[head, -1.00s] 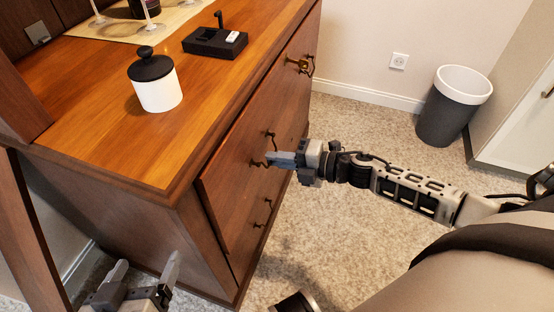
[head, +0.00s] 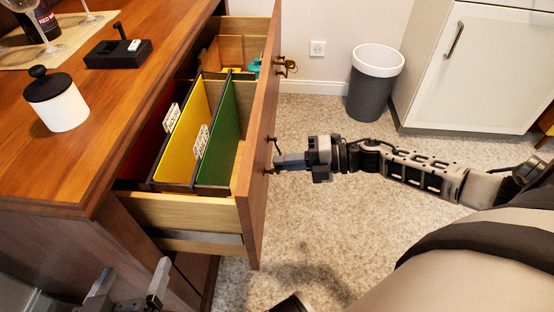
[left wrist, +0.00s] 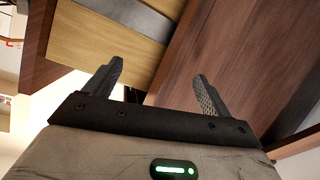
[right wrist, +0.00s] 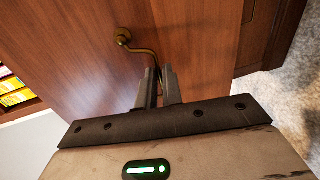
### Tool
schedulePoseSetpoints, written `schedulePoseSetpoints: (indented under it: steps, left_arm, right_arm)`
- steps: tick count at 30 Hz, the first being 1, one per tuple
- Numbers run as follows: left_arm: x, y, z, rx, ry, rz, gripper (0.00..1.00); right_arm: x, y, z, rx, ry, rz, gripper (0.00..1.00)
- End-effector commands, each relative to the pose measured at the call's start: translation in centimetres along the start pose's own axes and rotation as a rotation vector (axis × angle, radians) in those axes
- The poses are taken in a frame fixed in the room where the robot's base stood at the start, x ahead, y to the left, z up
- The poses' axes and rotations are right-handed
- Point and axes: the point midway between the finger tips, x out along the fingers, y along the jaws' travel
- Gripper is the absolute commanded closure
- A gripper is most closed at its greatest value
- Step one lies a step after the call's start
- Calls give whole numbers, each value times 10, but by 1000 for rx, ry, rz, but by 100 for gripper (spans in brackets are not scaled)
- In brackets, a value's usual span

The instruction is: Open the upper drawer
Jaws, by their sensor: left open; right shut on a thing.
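The upper drawer (head: 254,190) of the wooden cabinet stands pulled far out, with red, yellow and green hanging folders inside. My right gripper (head: 278,162) is shut on the drawer's brass handle (right wrist: 142,48), at the near end of its front. In the right wrist view the fingers (right wrist: 159,86) close around the handle's bar. My left gripper (head: 130,284) is open and empty, low beside the cabinet's near side. In the left wrist view its fingers (left wrist: 158,85) are apart, with the wooden drawer side (left wrist: 100,40) beyond them.
A white jar with a black lid (head: 57,101) and a black tray (head: 118,52) stand on the cabinet top. A second handle with a key (head: 285,65) is at the drawer front's far end. A grey bin (head: 374,84) and a white cabinet (head: 470,70) stand beyond open carpet.

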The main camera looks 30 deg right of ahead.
Motion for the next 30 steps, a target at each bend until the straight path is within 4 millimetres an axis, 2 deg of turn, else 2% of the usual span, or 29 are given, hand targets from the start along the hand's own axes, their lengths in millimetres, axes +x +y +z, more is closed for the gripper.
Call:
schedulePoseSetpoints:
  steps: [18, 24, 30]
  left_arm:
    - [3, -4, 1, -8, -24, -15, 17]
    - [3, -4, 2, -9, -29, -17, 17]
    - [3, -5, 4, -9, -38, -18, 17]
  right_arm:
    - [-104, -20, 2, -5, 17, -4, 100]
    - [-129, -25, 2, -4, 17, -2, 100]
    - [-143, -28, 3, -5, 17, -1, 100]
